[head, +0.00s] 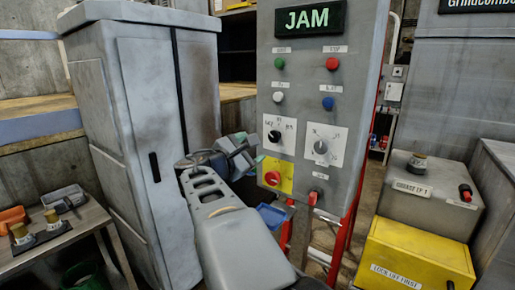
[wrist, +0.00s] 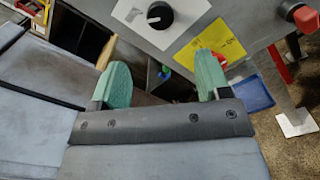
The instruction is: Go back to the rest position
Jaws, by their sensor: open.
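My gripper (wrist: 160,82) is open and empty, with its two green fingertips spread apart in the wrist view. In the head view my gripper (head: 245,158) is in front of the lower left part of the grey control panel (head: 302,98). The panel's lit display (head: 310,18) reads JAM. A red knob (head: 272,178) sits on a yellow plate (head: 285,172) just right of the gripper. In the wrist view the right fingertip partly covers this yellow plate (wrist: 228,38). A black selector knob (wrist: 160,14) lies above and between the fingertips.
A tall grey cabinet (head: 130,100) stands to the left of my arm. A bench (head: 65,235) with small parts is at the far left. A yellow box (head: 415,258) and a grey box (head: 420,200) stand at the right. A blue bin (wrist: 251,94) is below the panel.

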